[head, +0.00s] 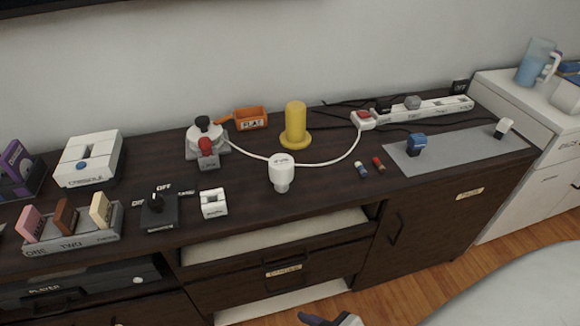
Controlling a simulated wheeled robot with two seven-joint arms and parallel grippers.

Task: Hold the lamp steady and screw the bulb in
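A white bulb-shaped piece (282,172), wide above and narrow below, stands upright near the cabinet top's front edge, with small print on its upper part. I cannot tell whether it is the bulb or part of the lamp. A yellow post on a round base (295,125) stands behind it. A white device with a red and a black knob (206,141) stands to its left. A white cable (325,163) runs from that device, past the white piece, to a small white block with a red top (363,119). No gripper is clearly visible.
The dark cabinet top (245,160) is crowded at left with a switch box (160,212) and a block tray (75,240). A grey mat (455,150) and power strip (430,108) lie at right. A dark and pale fragment (330,320) at the bottom is unclear.

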